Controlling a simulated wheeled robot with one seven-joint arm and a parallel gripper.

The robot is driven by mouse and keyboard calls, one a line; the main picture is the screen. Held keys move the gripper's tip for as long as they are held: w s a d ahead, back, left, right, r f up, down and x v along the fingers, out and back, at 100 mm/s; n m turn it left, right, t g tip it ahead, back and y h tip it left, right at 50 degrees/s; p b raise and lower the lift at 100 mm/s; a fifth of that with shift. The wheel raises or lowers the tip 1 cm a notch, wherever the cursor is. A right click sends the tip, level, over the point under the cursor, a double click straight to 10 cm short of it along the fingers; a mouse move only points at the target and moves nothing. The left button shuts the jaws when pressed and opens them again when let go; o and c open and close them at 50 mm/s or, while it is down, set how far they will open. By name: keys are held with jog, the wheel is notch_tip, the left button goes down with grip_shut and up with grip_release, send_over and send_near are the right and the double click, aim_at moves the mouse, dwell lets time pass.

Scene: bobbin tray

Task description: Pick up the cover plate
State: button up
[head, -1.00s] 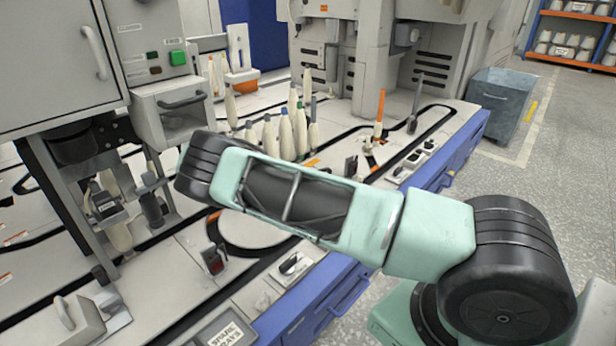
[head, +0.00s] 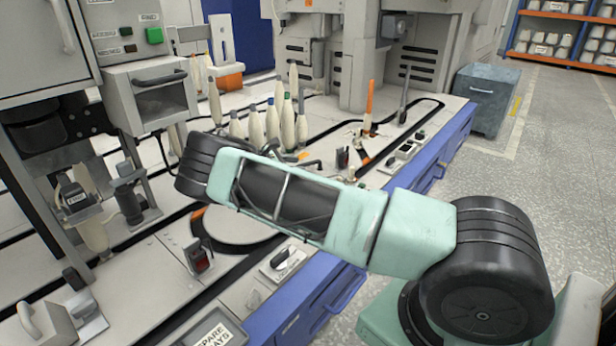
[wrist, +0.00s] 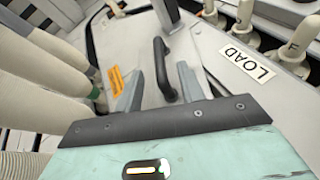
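In the wrist view a light grey plate with a dark bar handle (wrist: 163,70) lies below my gripper (wrist: 160,72); I take this to be the cover plate (wrist: 142,52). My gripper is open, one finger on each side of the handle, and nothing is held. Whether the fingers are down at handle height I cannot tell. In the head view my arm hides the gripper and most of that area. A dark handle beside a small orange label (head: 304,155) shows just behind my arm there.
Pale bobbins (head: 272,125) stand close behind my arm; they crowd the wrist view's left side (wrist: 40,80). A LOAD label (wrist: 247,62) and more bobbin tops (wrist: 243,15) are at its upper right. A grey machine box (head: 150,95) stands left. Open floor (head: 560,200) lies right.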

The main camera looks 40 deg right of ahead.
aim_at(307, 164)
jog(key=shift+s+d+f+b, duration=0.15)
jog(key=shift+d+f+b, duration=0.15)
jog(key=shift+d+b, duration=0.25)
jog(key=b+x, duration=0.3)
jog(key=x, duration=0.1)
jog(key=shift+r, duration=0.35)
grip_shut()
